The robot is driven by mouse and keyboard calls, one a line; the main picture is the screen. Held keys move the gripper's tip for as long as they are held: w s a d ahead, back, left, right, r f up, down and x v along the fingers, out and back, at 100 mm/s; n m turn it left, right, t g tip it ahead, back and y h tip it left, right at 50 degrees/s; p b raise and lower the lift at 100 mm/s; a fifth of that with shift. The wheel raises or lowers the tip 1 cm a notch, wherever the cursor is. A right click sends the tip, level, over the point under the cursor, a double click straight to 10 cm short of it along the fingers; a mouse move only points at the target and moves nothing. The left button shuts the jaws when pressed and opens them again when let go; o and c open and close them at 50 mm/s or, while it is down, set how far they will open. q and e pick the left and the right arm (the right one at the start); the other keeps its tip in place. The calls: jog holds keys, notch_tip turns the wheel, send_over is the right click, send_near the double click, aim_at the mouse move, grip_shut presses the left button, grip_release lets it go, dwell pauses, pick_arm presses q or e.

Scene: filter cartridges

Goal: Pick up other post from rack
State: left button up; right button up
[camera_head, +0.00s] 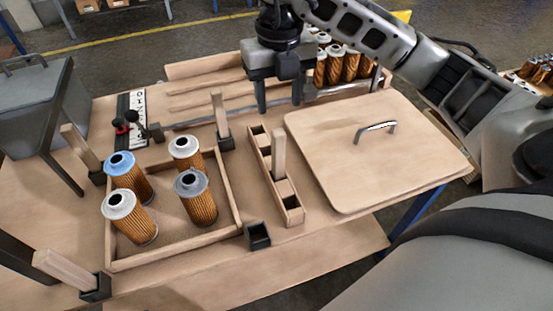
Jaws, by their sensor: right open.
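The rack (292,215) is a narrow wooden block with several slots. One light wooden post (279,153) stands upright in it. Other posts stand in black corner sockets around a wooden tray: one at the back right (217,112), one at the back left (79,146) and one at the front left (65,270). The black socket at the front right (259,236) holds no post. My right gripper (279,103) is open with nothing between its fingers, behind and above the rack, apart from its post. My left gripper is not in view.
The tray (175,251) holds several pleated filter cartridges (197,200). A wooden lid (345,165) with a metal handle (376,129) lies right of the rack. More cartridges (350,66) stand behind my right arm. Red and black knobs (121,126) are at the back left.

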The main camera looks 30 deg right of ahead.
aim_at(278, 146)
notch_tip(278, 146, down, 13)
jog(key=shift+s+a+r+p, duration=0.1)
jog(key=shift+p, duration=0.65)
grip_shut()
